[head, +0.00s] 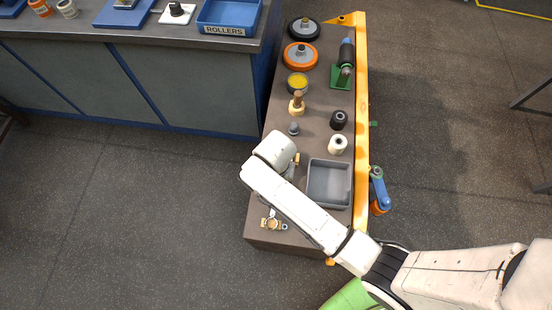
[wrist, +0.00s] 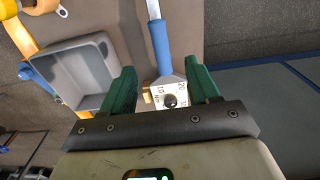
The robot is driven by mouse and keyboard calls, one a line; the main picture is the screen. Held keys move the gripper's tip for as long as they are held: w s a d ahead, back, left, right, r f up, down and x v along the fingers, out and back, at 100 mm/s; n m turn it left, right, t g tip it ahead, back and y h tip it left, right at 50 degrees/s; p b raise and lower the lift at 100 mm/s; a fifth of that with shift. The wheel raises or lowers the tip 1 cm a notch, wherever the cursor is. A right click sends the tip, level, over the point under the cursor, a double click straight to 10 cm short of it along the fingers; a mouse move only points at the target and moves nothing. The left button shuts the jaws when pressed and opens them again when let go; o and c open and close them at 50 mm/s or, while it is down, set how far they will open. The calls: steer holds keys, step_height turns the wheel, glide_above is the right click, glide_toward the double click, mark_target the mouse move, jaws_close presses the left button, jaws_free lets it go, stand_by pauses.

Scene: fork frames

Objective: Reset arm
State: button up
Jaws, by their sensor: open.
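My gripper (wrist: 160,78) shows in the wrist view with its two green fingers spread apart. A tool with a blue handle (wrist: 161,45) and a white dial plate with numbers and a black knob (wrist: 170,101) shows between the fingers. The fingers stand either side of it with gaps; I cannot tell how far below them it lies. In the head view my white arm reaches over the near part of the narrow bench (head: 264,215), and it hides the gripper and most of that tool.
A grey tray (head: 343,203) is right of my arm, and left in the wrist view (wrist: 103,50). White (head: 337,145) and black (head: 339,120) rollers, an orange wheel (head: 300,56) and a brass fitting (head: 272,224) stand on the bench. A yellow rail (head: 361,100) edges it. Another workbench (head: 190,95) is at left.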

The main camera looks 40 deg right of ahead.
stand_by(0.5)
steer(key=s+d+r+n, duration=0.4)
steer(key=s+r, duration=0.2)
steer(key=s, duration=0.1)
steer(key=s+d+r+n, duration=0.4)
steer(key=s+d+r, duration=0.1)
steer(key=s, duration=0.3)
steer(key=shift+s+d+r+t, duration=0.25)
steer(key=shift+r+t, duration=0.15)
steer(key=shift+r, duration=0.25)
